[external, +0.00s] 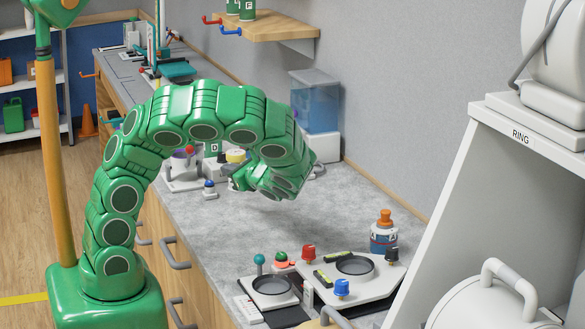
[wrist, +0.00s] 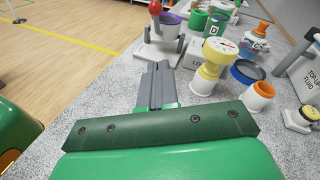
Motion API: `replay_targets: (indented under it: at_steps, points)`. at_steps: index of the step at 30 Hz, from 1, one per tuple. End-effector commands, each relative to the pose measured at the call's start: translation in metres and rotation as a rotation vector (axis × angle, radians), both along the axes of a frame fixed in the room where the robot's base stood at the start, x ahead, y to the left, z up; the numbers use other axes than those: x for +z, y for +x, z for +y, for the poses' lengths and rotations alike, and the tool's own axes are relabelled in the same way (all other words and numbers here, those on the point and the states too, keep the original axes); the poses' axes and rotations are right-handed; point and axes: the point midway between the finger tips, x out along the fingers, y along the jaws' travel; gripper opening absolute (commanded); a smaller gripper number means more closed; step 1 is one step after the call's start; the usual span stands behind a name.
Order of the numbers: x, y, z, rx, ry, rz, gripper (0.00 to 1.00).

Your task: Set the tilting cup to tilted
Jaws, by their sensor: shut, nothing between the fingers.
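The tilting cup (wrist: 168,26) is a grey cup with a purple rim in a white stand, with a red ball on a lever at its left. In the wrist view it is at the top centre and looks about upright. In the external view the cup (external: 182,163) is on the far part of the counter, left of my gripper's end. My gripper (wrist: 157,68) has its grey fingers together and empty, pointing at the stand. The tips overlap the stand's near side in the picture; I cannot tell if they touch. In the external view my gripper (external: 229,172) is partly hidden by my wrist.
Right of the cup stand a yellow-and-white gauge piece (wrist: 212,66), a green cup (wrist: 215,26), a blue dish (wrist: 246,72) and an orange-rimmed cylinder (wrist: 258,95) crowd the counter. A clear blue tank (external: 316,103) stands by the wall. The counter's middle (external: 275,225) is clear.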

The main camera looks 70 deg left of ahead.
Motion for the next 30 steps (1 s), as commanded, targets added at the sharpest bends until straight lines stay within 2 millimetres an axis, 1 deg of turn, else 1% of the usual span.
replay_targets:
  at_steps: [11,22,30]
  points:
    - [-0.008,-0.018,0.046,0.006,0.002,0.003,0.0]
    - [-0.016,-0.032,0.09,0.002,-0.001,0.0,0.0]
    - [0.002,-0.047,0.111,0.003,0.001,-0.002,0.0]
